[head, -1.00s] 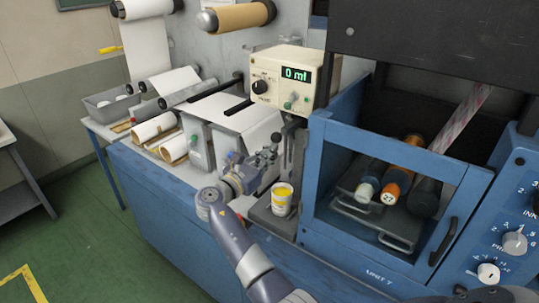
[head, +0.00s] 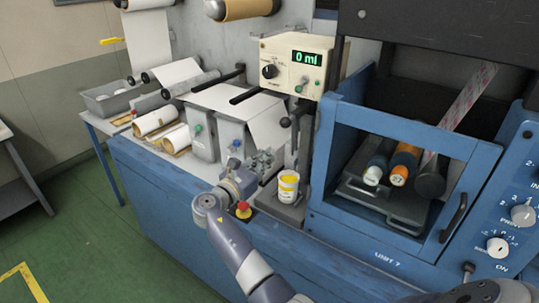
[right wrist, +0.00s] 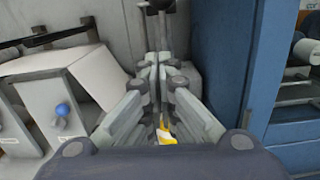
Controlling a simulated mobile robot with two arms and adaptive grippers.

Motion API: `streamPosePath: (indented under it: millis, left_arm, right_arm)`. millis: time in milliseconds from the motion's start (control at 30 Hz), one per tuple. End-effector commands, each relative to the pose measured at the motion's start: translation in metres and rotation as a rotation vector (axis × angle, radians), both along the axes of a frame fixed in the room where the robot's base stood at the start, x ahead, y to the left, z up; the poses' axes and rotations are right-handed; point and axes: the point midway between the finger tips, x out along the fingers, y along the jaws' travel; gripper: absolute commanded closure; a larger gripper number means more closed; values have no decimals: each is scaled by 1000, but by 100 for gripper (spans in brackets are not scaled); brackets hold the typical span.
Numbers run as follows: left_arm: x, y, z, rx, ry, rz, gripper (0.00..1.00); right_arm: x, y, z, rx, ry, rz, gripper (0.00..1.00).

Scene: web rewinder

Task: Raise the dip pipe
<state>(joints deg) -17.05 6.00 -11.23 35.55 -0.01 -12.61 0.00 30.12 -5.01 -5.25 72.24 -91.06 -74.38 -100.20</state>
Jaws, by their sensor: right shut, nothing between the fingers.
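The dip pipe appears to be part of the upright stand (head: 302,145) with a black knob (head: 285,122), behind the white and yellow ink cup (head: 288,190). Which upright piece is the pipe itself is hard to tell. My right gripper (head: 270,158) is shut and empty, left of the cup and below the knob, apart from the knob. In the right wrist view my shut fingers (right wrist: 155,75) point at an upright grey rod (right wrist: 155,40) under a dark top. A yellow bit of the cup (right wrist: 166,136) shows between the finger links. My left gripper is not in view.
A cream dosing box (head: 290,65) reading 0 ml stands above. A blue-framed guard (head: 320,170) is close on the right. Grey rewinder blocks (head: 232,140) stand left. A red stop button (head: 243,210) sits at the bench's front edge beside my forearm.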

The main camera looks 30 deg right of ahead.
Motion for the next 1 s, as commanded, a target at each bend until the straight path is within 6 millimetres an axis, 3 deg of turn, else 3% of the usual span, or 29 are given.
streamPosePath:
  millis: [200,367,700,1000]
  left_arm:
    - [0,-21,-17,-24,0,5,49]
    - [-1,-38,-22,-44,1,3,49]
    - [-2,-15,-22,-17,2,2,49]
    - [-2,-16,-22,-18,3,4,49]
  right_arm:
    - [-15,36,-6,2,1,0,100]
    - [-22,53,-5,0,1,0,100]
    - [-24,58,-4,-1,2,-2,100]
    - [-24,58,-4,0,2,-1,100]
